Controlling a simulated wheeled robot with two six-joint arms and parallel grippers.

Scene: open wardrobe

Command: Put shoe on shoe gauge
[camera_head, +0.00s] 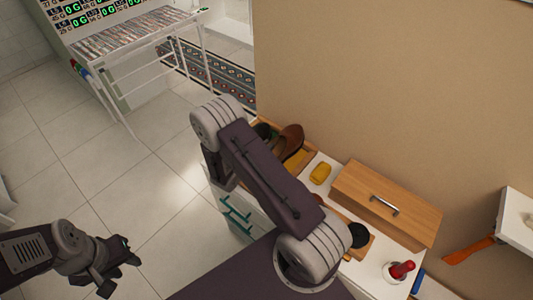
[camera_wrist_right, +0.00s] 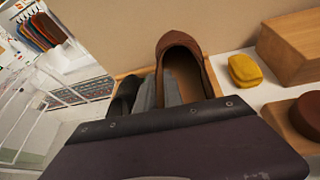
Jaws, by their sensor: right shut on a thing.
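A brown shoe (camera_head: 292,140) is tilted up at the wooden tray (camera_head: 303,161) at the far end of the white top. In the right wrist view the shoe (camera_wrist_right: 180,60) stands with its opening toward the camera, just beyond my right gripper (camera_wrist_right: 172,118). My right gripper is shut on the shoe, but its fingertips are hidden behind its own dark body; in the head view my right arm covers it. My left gripper (camera_head: 118,268) is open and empty over the floor at lower left. I cannot tell which thing is the shoe gauge.
A yellow object (camera_head: 320,173) lies beside the tray. A wooden box with a handle (camera_head: 384,203) stands against the wall. A dark round object (camera_head: 358,235) and a red-topped item (camera_head: 402,269) are nearer. A white rack (camera_head: 150,50) stands at the back left; the tiled floor between is clear.

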